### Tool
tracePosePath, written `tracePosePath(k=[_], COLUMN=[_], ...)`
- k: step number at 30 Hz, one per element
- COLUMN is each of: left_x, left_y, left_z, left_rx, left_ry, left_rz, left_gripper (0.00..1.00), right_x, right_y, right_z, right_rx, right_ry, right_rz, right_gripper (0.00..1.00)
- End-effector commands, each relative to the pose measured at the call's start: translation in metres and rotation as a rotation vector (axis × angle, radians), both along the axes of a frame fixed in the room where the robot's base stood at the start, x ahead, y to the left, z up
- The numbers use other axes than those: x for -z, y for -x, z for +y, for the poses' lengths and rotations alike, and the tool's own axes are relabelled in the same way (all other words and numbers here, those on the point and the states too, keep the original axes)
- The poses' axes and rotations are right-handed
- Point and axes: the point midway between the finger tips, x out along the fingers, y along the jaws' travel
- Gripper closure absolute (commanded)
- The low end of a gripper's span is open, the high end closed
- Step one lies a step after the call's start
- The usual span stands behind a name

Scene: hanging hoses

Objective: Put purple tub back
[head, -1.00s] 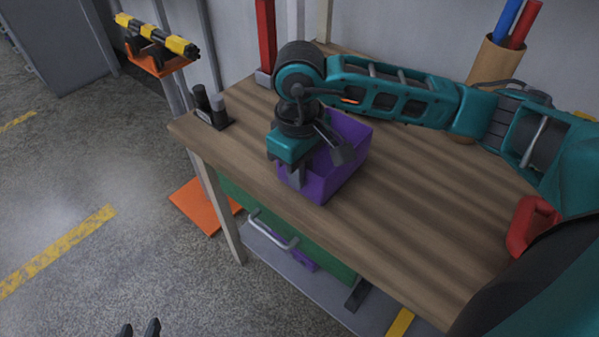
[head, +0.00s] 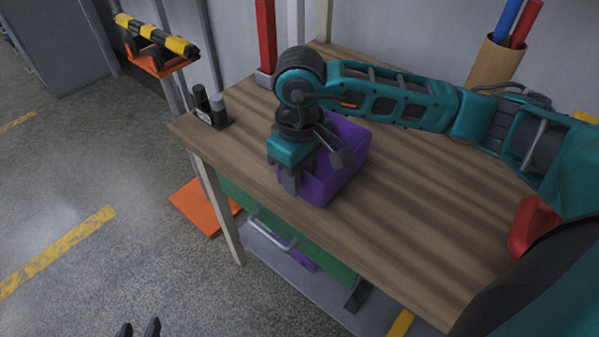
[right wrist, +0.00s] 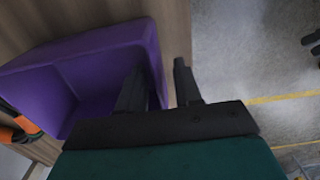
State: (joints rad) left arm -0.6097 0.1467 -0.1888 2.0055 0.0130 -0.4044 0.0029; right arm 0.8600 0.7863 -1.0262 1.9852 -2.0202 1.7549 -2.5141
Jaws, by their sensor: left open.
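The purple tub (head: 340,178) stands upright near the front edge of the wooden table; it also shows in the right wrist view (right wrist: 95,60). My right gripper (head: 299,180) points down at the tub's near-left wall. In the right wrist view my right gripper (right wrist: 160,78) is open, with one finger inside the tub and the other outside, the wall between them. A gap shows between the outer finger and the wall. My left gripper (head: 139,329) is open and empty at the bottom edge, over the floor, away from the table. The tub's contents are partly hidden.
A brown cup with coloured tubes (head: 492,62) stands at the back right. Below are a green panel (head: 325,250) and another purple item (head: 300,260).

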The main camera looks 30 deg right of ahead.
Motion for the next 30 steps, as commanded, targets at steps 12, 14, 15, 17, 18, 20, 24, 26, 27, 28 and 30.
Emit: tracePosePath(k=[12, 14, 15, 17, 18, 20, 24, 26, 27, 28, 30], left_x=[0.001, 0.000, 0.000, -0.001, -0.001, -0.001, -0.001, -0.001, -0.001, -0.001, -0.001], left_y=[0.002, 0.002, 0.002, 0.002, 0.002, 0.002, 0.002, 0.003, 0.003, 0.003, 0.003], left_z=[0.004, 0.004, 0.004, 0.004, 0.004, 0.004, 0.005, 0.005, 0.005, 0.005, 0.005], left_rx=[-0.004, -0.004, -0.004, -0.005, -0.005, -0.005, -0.005, -0.005, -0.005, -0.005, -0.006], left_ry=[-0.009, -0.009, -0.010, -0.010, -0.010, -0.010, -0.011, -0.011, -0.011, -0.011, -0.010], left_rz=[0.006, 0.005, 0.005, 0.004, 0.004, 0.004, 0.004, 0.004, 0.004, 0.004, 0.004], left_gripper=[0.57, 0.57, 0.57, 0.57, 0.57, 0.57, 0.57, 0.57, 0.57, 0.57, 0.57], right_x=[-0.077, -0.088, -0.096, -0.105, -0.109, -0.115, -0.122, -0.123, -0.123, -0.123, -0.123], right_y=[-0.001, -0.001, -0.001, 0.000, 0.000, 0.000, 0.001, 0.001, 0.001, 0.001, 0.001], right_z=[0.000, 0.001, 0.000, 0.000, 0.000, 0.001, 0.000, 0.000, 0.000, 0.000, 0.000], right_rx=[-0.002, 0.000, 0.000, -0.001, -0.001, 0.000, 0.000, 0.000, 0.000, 0.000, 0.000], right_ry=[0.000, -0.001, 0.000, -0.001, 0.000, -0.001, 0.000, 0.000, 0.000, 0.000, 0.000], right_rz=[-0.006, -0.005, -0.006, -0.005, -0.003, -0.003, 0.000, 0.001, 0.001, 0.001, 0.001], right_gripper=[0.66, 0.66, 0.66, 0.66, 0.66, 0.66, 0.66, 0.66, 0.66, 0.66, 0.66])
